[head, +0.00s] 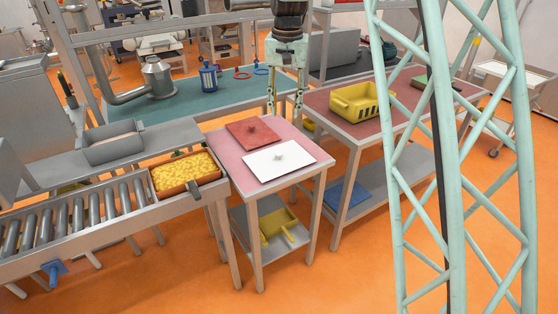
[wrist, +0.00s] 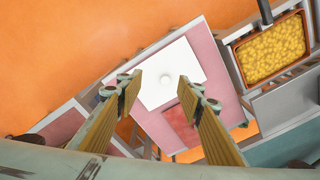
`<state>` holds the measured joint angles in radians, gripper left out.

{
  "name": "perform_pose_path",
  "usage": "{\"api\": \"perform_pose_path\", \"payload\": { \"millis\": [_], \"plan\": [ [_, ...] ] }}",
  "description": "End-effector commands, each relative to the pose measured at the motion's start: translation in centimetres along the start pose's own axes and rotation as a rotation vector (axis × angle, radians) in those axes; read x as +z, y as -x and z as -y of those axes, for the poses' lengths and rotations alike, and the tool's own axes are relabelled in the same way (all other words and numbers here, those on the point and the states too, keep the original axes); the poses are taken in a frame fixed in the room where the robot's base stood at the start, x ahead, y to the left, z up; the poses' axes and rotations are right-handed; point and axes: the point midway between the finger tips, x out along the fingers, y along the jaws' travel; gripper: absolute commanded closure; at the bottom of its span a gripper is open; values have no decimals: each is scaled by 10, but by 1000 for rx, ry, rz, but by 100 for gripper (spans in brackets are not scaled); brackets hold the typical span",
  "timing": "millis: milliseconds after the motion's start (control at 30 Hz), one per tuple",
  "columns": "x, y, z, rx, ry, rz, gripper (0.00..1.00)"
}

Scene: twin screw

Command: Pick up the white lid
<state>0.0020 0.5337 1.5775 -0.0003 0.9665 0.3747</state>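The white lid (head: 280,160) is a flat square with a small knob in its middle. It lies on the pink top of a small table (head: 227,160), next to a red lid (head: 250,133). In the wrist view the white lid (wrist: 164,74) shows between and beyond my fingers, with the red lid (wrist: 183,125) partly hidden behind the right finger. My gripper (head: 286,104) points down, above and behind the lids in the head view. In the wrist view my gripper (wrist: 160,90) has its two fingers wide apart with nothing between them. It is clear of the white lid.
A tray of yellow pieces (head: 185,175) sits at the end of a roller conveyor (head: 80,215), left of the small table. A yellow crate (head: 360,102) stands on the table to the right. A green lattice column (head: 455,170) blocks part of the right side.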

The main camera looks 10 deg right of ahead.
Motion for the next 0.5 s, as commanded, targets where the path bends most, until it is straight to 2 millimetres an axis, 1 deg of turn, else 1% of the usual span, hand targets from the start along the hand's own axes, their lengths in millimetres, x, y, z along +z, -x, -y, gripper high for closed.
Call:
{"api": "perform_pose_path", "payload": {
  "millis": [33,100,500],
  "plan": [
    [-7,-9,3,2,-6,6,66],
    [-16,-21,6,5,-14,12,66],
    [-60,-90,23,19,-61,44,66]
  ]
}}
